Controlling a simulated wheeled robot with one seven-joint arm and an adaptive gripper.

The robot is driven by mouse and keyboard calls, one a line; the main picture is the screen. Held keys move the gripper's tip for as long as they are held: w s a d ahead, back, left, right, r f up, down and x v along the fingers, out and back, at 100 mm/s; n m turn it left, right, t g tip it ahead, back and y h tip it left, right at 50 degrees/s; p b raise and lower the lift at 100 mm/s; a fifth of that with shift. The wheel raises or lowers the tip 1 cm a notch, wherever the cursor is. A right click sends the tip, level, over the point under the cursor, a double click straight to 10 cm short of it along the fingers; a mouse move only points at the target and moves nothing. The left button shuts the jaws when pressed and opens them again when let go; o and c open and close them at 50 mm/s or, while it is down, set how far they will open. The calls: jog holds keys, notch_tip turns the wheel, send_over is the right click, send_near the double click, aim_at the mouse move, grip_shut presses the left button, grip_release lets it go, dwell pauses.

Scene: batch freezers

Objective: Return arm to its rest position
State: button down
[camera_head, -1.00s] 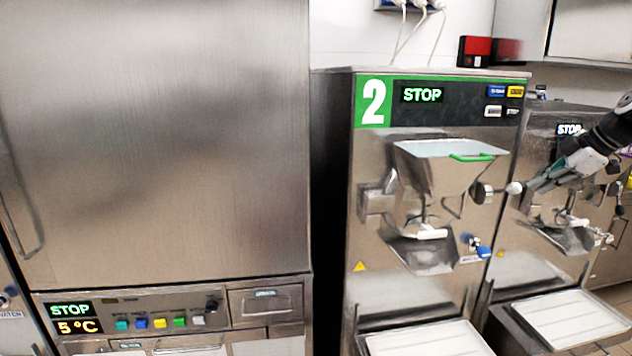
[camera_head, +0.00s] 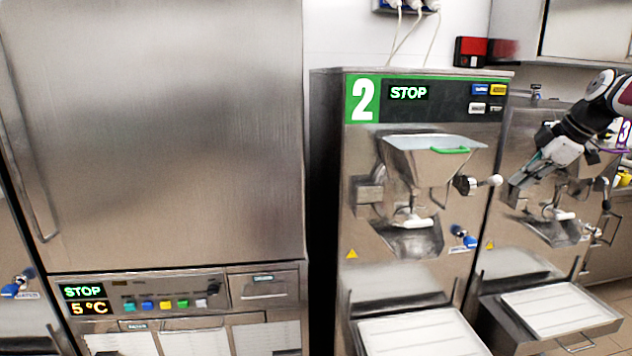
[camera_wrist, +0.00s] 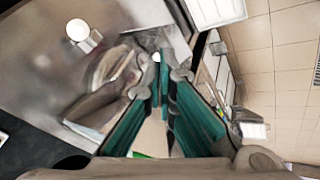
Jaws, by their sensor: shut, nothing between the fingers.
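My gripper (camera_head: 520,182) is at the right of the head view, in front of the machine to the right of machine 2. Its fingers point down and to the left, and my arm reaches in from the right edge. In the wrist view the two teal-sided fingers (camera_wrist: 160,75) come together at their tips, with nothing held. Behind them is a blurred metal front with a white-ended handle (camera_wrist: 79,31). I cannot tell whether the fingers touch the machine.
Freezer machine 2 (camera_head: 362,230) stands at the centre, its display reading STOP. Its hopper lid (camera_head: 425,143) has a green handle, and a knobbed lever (camera_head: 480,183) juts out near my gripper. A large steel cabinet (camera_head: 160,130) fills the left. White trays (camera_head: 545,308) sit low in front.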

jog(key=s+a+r+m+g+h, duration=0.1)
jog(key=s+a+r+m+h, duration=0.1)
jog(key=s+a, duration=0.65)
jog(key=s+a+r+m+g+h, duration=0.1)
jog(key=s+a+m, duration=0.15)
jog(key=a, duration=1.15)
jog(key=s+a+f+m, duration=0.2)
jog(key=s+m, duration=0.1)
jog(key=s, duration=0.6)
jog(key=s+a+f+m+t, duration=0.1)
jog(key=s+a+f+m, duration=0.2)
jog(key=s, duration=0.7)
jog(key=s+a+f+m, duration=0.2)
jog(key=s+a+m, duration=0.1)
jog(key=s, duration=0.6)
jog(key=shift+s+f, duration=0.3)
jog(key=shift+f, duration=0.1)
